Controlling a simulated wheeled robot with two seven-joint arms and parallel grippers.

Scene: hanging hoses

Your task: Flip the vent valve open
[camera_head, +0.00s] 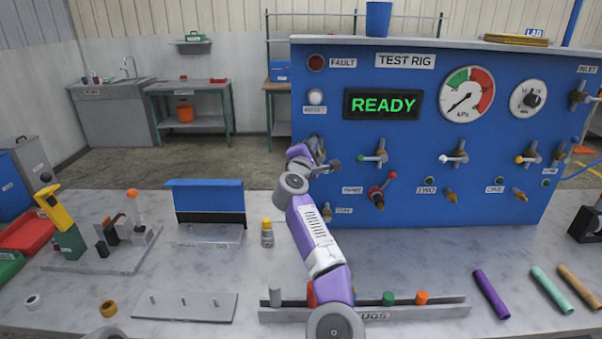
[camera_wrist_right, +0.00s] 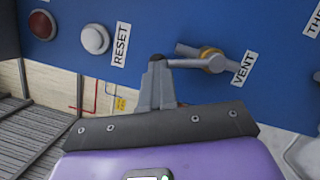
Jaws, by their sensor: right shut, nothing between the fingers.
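The vent valve (camera_wrist_right: 212,60) is on the blue panel in the right wrist view, beside the VENT label. It has a brass-coloured body and a pale lever whose arm reaches left toward my fingertips. My right gripper (camera_wrist_right: 160,62) is shut and empty, with its tips at the lever's left end; I cannot tell whether they touch it. In the head view my right gripper (camera_head: 328,166) is at the panel's left part, below the RESET button, and my wrist and gripper partly cover the valve there. My left gripper is not in view.
The RESET button (camera_wrist_right: 95,39) and red FAULT lamp (camera_wrist_right: 42,24) are left of the valve. The display (camera_head: 382,104) reads READY. A plug rack (camera_head: 440,311) and small bottle (camera_head: 267,233) are on the bench.

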